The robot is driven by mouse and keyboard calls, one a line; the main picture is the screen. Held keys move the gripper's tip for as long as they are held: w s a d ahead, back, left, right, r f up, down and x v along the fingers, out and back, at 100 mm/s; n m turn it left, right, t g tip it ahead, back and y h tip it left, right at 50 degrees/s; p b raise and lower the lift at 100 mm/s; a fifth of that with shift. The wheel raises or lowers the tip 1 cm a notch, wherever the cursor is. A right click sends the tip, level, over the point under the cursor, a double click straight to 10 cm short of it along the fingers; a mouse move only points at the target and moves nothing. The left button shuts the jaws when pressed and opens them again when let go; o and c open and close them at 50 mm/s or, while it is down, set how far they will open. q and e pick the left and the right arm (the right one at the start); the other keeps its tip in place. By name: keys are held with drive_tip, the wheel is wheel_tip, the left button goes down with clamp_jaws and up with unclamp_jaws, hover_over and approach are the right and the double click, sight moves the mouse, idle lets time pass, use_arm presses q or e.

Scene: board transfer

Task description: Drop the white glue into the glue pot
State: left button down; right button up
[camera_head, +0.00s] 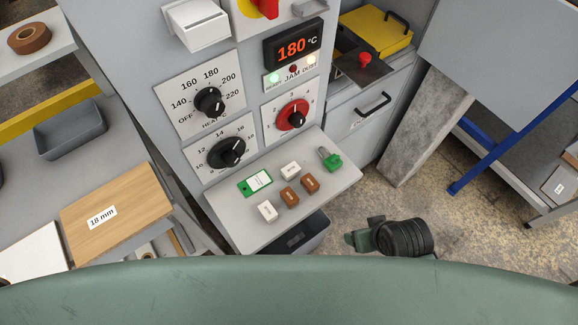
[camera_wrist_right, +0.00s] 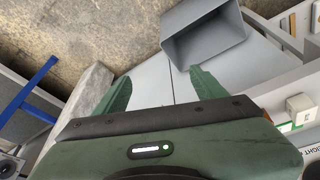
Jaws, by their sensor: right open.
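A white block (camera_wrist_right: 299,103) also shows at the right edge of the right wrist view. The glue pot is not clearly identifiable; a yellow lid (camera_head: 372,28) with a black handle sits on the machine, beside a dark plate with a red knob (camera_head: 365,59). My right gripper (camera_head: 352,239) is open and empty, right of the shelf and apart from it. My left gripper is not in view.
Two brown blocks (camera_head: 289,197), a green tag (camera_head: 255,182) and a green-handled item (camera_head: 330,159) share the shelf. A grey bin (camera_wrist_right: 205,40) is under it. The machine's dials and 180 °C display (camera_head: 292,42) rise behind. A grey slanted post (camera_head: 425,125) stands right.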

drive_tip(key=w+a+r+n+t+y+p, duration=0.1)
drive_tip(key=w+a+r+n+t+y, duration=0.15)
drive_tip(key=w+a+r, duration=0.7)
drive_tip(key=w+a+r+n+t+y, duration=0.1)
drive_tip(key=w+a+y, duration=0.1)
drive_tip(key=a, duration=0.4)
drive_tip(key=shift+n, duration=0.75)
drive_tip(key=f, duration=0.1)
drive_tip(key=w+f, duration=0.1)
drive_tip(key=f, duration=0.1)
drive_tip(key=w+f, duration=0.1)
drive_tip(key=shift+f, duration=0.35)
drive_tip(key=shift+x, duration=0.75)
drive_tip(key=p+x, duration=0.1)
drive_tip(key=x, duration=0.3)
drive_tip(key=shift+w+f+p, duration=0.1)
drive_tip(key=shift+f+p, duration=0.2)
drive_tip(key=shift+p, duration=0.05)
drive_tip(key=shift+w+a+f, duration=0.2)
drive_tip(key=shift+f, duration=0.1)
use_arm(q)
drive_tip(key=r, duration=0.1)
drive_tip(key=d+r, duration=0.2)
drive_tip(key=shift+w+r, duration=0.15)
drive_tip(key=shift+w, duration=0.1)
